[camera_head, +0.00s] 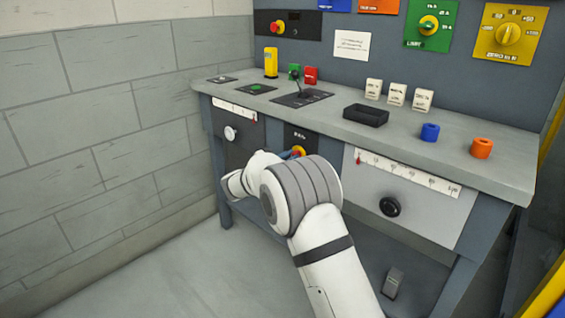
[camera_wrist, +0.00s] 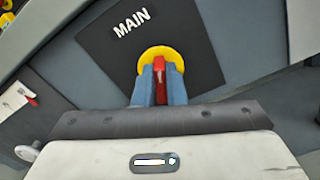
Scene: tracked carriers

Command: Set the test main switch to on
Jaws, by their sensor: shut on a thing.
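The main switch is a red handle (camera_wrist: 160,78) on a yellow round base (camera_wrist: 146,62), set on a dark plate (camera_wrist: 195,55) marked "MAIN" in the wrist view. My gripper (camera_wrist: 159,82) has its two blue fingers on either side of the red handle and is shut on it. My gripper there (camera_head: 285,154) is mostly hidden behind my white arm. I cannot read an on or off mark near the handle.
Above is a bench top (camera_head: 460,150) with a black tray (camera_head: 365,115), a blue ring (camera_head: 430,132), an orange ring (camera_head: 481,148) and a joystick (camera_head: 297,85). Slider scales and knobs (camera_head: 390,207) sit on the front panels. Open floor (camera_head: 200,275) lies at lower left.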

